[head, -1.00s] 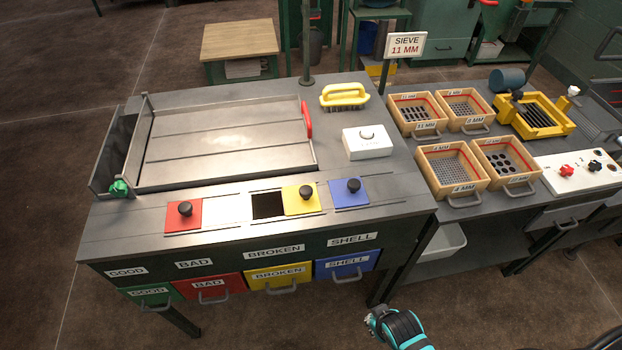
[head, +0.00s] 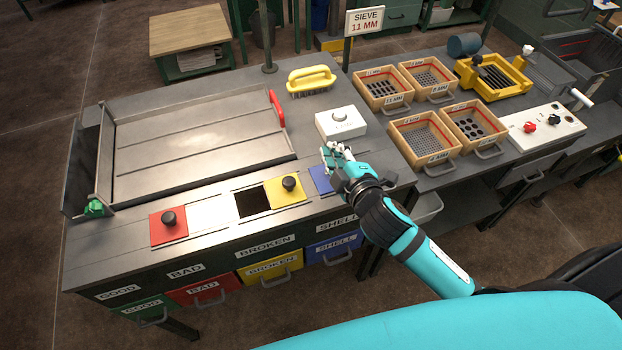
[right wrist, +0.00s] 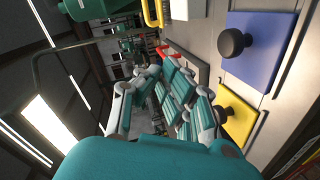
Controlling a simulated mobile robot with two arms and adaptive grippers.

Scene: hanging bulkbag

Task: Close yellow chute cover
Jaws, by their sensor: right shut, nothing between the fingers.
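The yellow chute cover (head: 285,191) with its black knob (head: 289,183) lies on the front strip of the sorting table, to the right of a dark open chute hole (head: 253,202). In the right wrist view the yellow cover (right wrist: 240,122) shows partly, behind the fingers. My right gripper (head: 334,152) is shut and empty, above the table near the blue cover (head: 320,180), which it partly hides. It also shows in the right wrist view (right wrist: 178,85). It is apart from the yellow knob. My left gripper is not in view.
The red cover (head: 168,225) is at the left of the strip. A white box (head: 341,122) and a yellow brush (head: 311,78) stand behind my right gripper. Sieve trays (head: 381,90) are on the right bench. The metal tray (head: 200,145) lies behind the covers.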

